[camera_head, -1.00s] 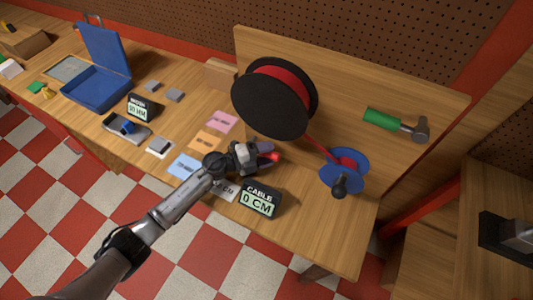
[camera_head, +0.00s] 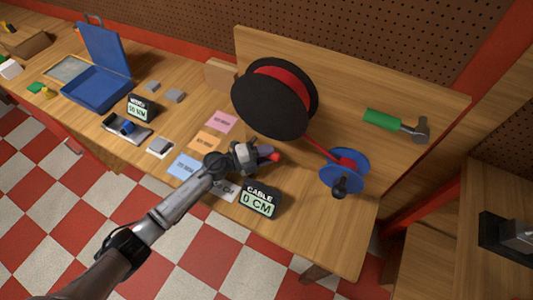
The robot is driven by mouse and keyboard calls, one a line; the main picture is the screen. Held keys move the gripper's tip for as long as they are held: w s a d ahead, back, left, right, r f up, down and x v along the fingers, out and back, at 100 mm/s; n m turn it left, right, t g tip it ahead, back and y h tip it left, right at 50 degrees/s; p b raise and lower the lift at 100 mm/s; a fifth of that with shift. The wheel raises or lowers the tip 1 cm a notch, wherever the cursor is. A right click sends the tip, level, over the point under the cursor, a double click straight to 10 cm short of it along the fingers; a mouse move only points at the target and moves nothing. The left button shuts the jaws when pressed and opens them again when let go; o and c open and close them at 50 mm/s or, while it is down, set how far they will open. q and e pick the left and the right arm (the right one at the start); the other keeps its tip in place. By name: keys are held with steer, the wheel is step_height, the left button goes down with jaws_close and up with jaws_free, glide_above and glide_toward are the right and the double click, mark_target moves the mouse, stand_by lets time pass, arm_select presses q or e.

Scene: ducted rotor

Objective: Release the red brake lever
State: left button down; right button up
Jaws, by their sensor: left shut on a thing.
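The red brake lever (camera_head: 274,157) shows as a small red tip just past my left gripper (camera_head: 262,157). My left gripper is shut on it, below the big black reel, and its fingers hide most of the lever. The black reel (camera_head: 268,103) with red cable stands on the bench against the wooden back board. A red cable runs from it to a small blue spool (camera_head: 340,178) with a black handle. A display (camera_head: 260,200) reading "CABLE 0 CM" stands in front of the gripper. My right gripper is not in view.
Pink, orange and blue cards (camera_head: 184,166) lie left of my gripper. A second display (camera_head: 139,107), grey blocks and an open blue case (camera_head: 97,88) are farther left. A green-handled hammer (camera_head: 396,122) is on the back board. Bare bench lies right of the cable display.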

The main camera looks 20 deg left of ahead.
arm_select(q)
steer(key=shift+m+p, duration=0.3)
steer(key=shift+p, duration=0.7)
steer(key=shift+f+y+p, duration=0.15)
steer(key=shift+y+p, duration=0.15)
steer(key=shift+f+g, duration=0.2)
steer(key=shift+g, duration=0.1)
steer(key=shift+f, duration=0.1)
steer(key=c, duration=0.8)
jaws_free()
steer(key=shift+c, duration=0.2)
